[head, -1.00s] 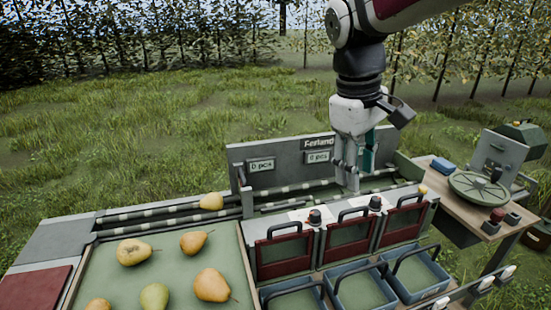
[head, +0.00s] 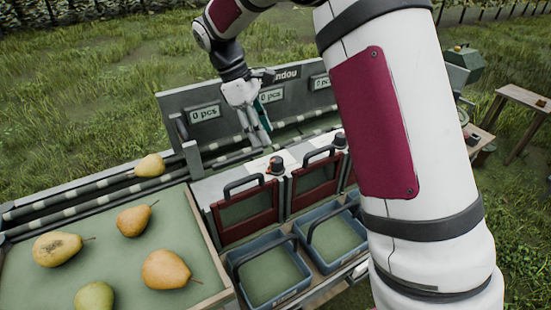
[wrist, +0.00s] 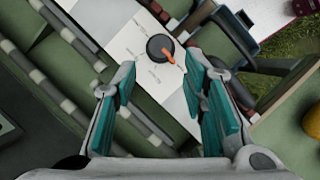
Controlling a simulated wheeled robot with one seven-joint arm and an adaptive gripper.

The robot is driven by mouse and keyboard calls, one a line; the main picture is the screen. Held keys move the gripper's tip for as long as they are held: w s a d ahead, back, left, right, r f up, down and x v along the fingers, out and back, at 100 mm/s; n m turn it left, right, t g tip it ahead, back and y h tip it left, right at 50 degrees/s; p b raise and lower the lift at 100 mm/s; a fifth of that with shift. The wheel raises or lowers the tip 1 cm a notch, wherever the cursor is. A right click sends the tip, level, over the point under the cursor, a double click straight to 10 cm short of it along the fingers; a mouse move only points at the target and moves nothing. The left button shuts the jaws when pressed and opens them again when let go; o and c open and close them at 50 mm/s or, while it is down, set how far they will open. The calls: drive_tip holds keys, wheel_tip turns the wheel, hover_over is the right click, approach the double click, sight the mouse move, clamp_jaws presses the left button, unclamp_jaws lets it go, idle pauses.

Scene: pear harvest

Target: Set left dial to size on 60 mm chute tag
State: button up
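The left dial (head: 276,165), a dark knob, stands on a pale panel behind the chute gates. In the wrist view a dark round dial with an orange pointer (wrist: 160,47), which looks like the same one, sits on a white plate (wrist: 142,65) with small marks too fine to read. The pointer aims down and to the right in that view. My gripper (head: 257,130) hangs above the conveyor, behind and left of the dial, not touching it. In the wrist view its teal fingers (wrist: 162,112) are apart with nothing between them. I cannot read any 60 mm tag.
A second dial (head: 340,140) stands to the right. Red-framed gates (head: 246,214) with handles and blue crates (head: 270,300) are in front. Pears lie on the green tray (head: 195,240) at left; one pear (head: 150,165) is on the conveyor. Display boards read "0 pcs".

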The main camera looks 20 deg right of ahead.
sight(277, 159)
drive_tip(key=x, duration=0.9)
drive_tip(key=shift+s+d+f, duration=0.1)
drive_tip(key=shift+d+f, duration=0.05)
drive_tip(key=shift+f, duration=0.2)
drive_tip(key=c, duration=0.9)
